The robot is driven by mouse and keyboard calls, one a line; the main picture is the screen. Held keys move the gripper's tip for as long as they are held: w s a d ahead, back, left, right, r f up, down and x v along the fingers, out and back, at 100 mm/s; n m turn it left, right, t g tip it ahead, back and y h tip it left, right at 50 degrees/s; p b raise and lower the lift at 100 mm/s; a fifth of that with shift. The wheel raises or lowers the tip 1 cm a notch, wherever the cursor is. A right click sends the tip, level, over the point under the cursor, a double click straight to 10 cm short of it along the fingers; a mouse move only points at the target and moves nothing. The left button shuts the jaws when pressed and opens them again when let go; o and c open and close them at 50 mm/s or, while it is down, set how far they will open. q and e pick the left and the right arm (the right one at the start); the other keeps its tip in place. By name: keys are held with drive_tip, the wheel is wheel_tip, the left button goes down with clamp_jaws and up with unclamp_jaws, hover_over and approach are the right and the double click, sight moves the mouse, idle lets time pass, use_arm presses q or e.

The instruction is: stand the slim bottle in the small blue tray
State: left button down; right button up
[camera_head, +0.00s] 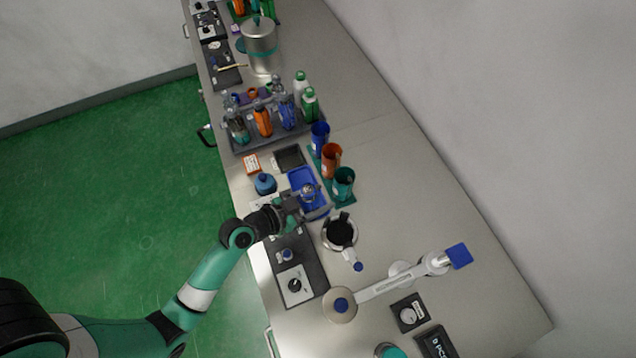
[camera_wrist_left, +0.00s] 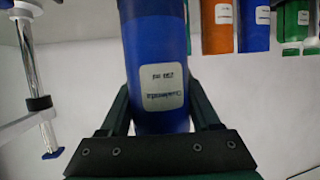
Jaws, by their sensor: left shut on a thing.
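The slim bottle (camera_wrist_left: 158,60) is blue with a white label and fills the middle of the left wrist view, between the two dark fingers. My left gripper (camera_head: 308,205) is shut on it; the fingers also show in the wrist view (camera_wrist_left: 160,115). In the head view the bottle's silvery top (camera_head: 308,189) shows above the small blue tray (camera_head: 298,174). I cannot tell whether its base touches the tray floor, as the bottle and gripper hide it. My right gripper is not in view.
Blue, orange and teal cups (camera_head: 331,159) stand just right of the tray. A black tray (camera_head: 290,157) and a rack of bottles (camera_head: 262,122) lie behind it. A blue jar (camera_head: 265,183) is to its left. A dark-topped pot (camera_head: 341,232) and a white arm-like device (camera_head: 400,275) stand in front.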

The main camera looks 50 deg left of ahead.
use_arm(q)
drive_tip(key=shift+w+a+f+b, duration=0.7)
drive_tip(key=shift+w+f+b, duration=0.1)
drive_tip(key=shift+f, duration=0.8)
drive_tip(key=shift+w+a+f+b, duration=0.75)
drive_tip(key=shift+w+f, duration=0.05)
drive_tip(key=shift+f, duration=0.8)
drive_tip(key=shift+w+a+f+b, duration=0.7)
drive_tip(key=shift+w+f+b, duration=0.1)
drive_tip(key=shift+f, duration=0.8)
drive_tip(key=shift+f, duration=0.15)
drive_tip(key=shift+c, duration=0.6)
unclamp_jaws()
